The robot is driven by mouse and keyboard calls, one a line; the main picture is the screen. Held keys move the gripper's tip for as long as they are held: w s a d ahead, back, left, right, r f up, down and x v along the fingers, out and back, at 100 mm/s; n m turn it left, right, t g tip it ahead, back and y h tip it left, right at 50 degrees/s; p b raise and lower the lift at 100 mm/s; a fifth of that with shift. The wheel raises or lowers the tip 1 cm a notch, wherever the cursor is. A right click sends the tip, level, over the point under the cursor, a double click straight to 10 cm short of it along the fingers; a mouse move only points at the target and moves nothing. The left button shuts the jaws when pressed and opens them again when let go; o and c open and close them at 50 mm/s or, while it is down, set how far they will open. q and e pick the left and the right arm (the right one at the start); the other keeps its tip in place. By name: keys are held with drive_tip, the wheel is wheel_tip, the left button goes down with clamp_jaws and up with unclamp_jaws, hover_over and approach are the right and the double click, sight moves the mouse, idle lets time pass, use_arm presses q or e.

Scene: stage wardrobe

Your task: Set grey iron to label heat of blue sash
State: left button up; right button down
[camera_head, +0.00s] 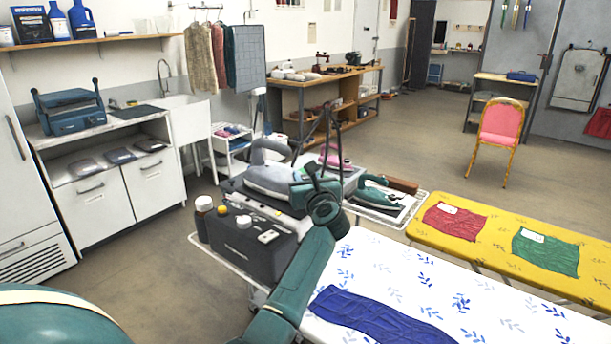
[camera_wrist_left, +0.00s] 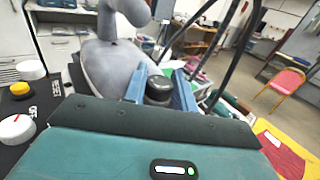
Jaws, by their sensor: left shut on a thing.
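The grey iron (camera_head: 268,178) rests on the dark station at the end of the patterned ironing board; its body and handle also show in the left wrist view (camera_wrist_left: 112,68). My left gripper (camera_wrist_left: 159,94) is shut on a black dial (camera_wrist_left: 158,86) beside the grey iron's body, with one blue finger on each side. The dial's markings cannot be read. The blue sash (camera_head: 385,317) lies flat on the white ironing board (camera_head: 400,268) with blue leaves. No heat label on it is readable here. My right gripper is not in view.
A dark control box (camera_head: 240,245) with white and yellow knobs stands left of my arm. A teal iron (camera_head: 372,197) sits behind on a rack. A yellow board (camera_head: 490,237) holds red (camera_head: 455,221) and green (camera_head: 545,252) cloths with white labels. Open floor lies behind.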

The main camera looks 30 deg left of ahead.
use_arm(q)
drive_tip(key=m+t+h+p, duration=0.1)
drive_tip(key=m+t+h, duration=0.1)
drive_tip(key=shift+a+r+h, duration=0.1)
drive_tip(key=shift+h, duration=0.2)
drive_tip(key=m+t+h, duration=0.2)
drive_tip(key=m+h, duration=0.1)
drive_tip(key=m+t+h, duration=0.1)
drive_tip(key=h, duration=0.1)
drive_tip(key=m+h, duration=0.2)
drive_tip(key=h, duration=0.1)
drive_tip(key=shift+t, duration=0.4)
drive_tip(key=shift+m+h, duration=1)
drive_tip(key=shift+h, duration=1)
drive_tip(key=o, duration=0.9)
drive_tip(key=shift+s, duration=0.1)
